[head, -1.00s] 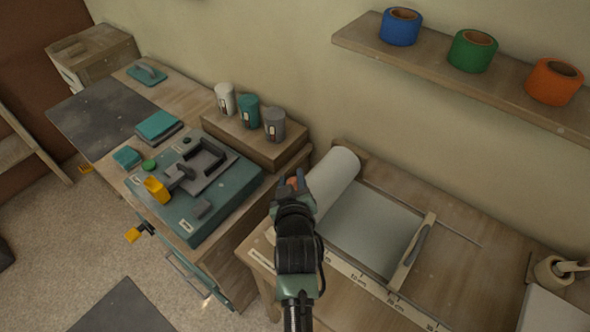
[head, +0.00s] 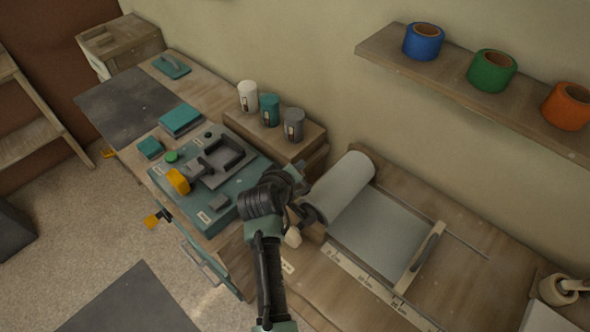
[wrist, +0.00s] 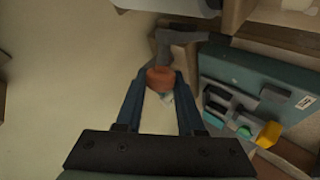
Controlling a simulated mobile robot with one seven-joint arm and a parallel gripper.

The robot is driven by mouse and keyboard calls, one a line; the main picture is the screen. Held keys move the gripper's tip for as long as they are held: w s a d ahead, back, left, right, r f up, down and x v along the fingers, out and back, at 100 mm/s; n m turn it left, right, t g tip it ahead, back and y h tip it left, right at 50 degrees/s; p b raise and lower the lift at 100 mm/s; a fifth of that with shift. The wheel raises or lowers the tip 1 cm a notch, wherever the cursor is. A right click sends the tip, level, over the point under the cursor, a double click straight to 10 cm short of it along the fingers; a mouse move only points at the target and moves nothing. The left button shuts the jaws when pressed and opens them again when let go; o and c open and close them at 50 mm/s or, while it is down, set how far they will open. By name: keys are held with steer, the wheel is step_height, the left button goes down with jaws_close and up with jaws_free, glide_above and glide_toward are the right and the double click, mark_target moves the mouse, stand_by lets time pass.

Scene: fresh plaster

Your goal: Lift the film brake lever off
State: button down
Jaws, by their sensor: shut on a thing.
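The film brake lever is a dark grey bent arm (wrist: 182,38) with a red-brown knob (wrist: 160,79), seen in the wrist view. My gripper (wrist: 160,74) has its two blue fingers closed on either side of the knob, with the lever's arm beyond the fingertips. In the head view, my wrist is bent beside the left end of the pale film roll (head: 342,190). The knob and fingertips cannot be made out there. I cannot tell whether the lever is still seated on its mount.
A teal machine (head: 238,206) with a yellow handle (head: 178,181) stands left of my arm. Three canisters (head: 270,109) stand on a wooden block behind it. A shelf (head: 455,83) with tape rolls hangs at upper right. Open floor (head: 95,222) lies at left.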

steer(key=c, duration=0.5)
jaws_free()
steer(key=b+v, duration=0.1)
steer(key=v, duration=1.2)
steer(key=shift+w, duration=0.1)
